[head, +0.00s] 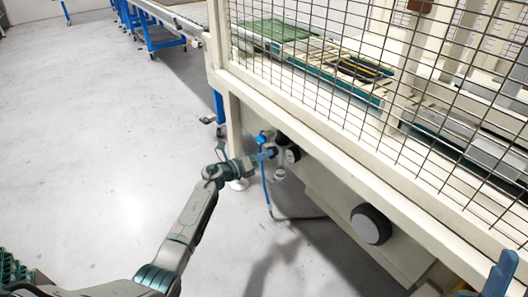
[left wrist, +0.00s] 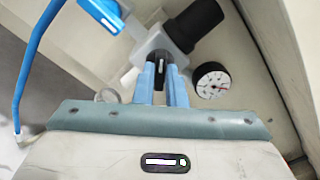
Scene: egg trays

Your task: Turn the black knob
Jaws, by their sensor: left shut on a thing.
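My left gripper (head: 264,156) reaches in from the left to a small air-valve unit on the side of the machine frame. A thicker black cylinder (left wrist: 196,25) sticks out of the same body to the upper right, apart from the fingers.
A white pressure gauge (left wrist: 213,81) sits right of the fingers. A wire mesh fence (head: 330,65) stands above the beam (head: 330,130). Open floor (head: 110,140) lies to the left.

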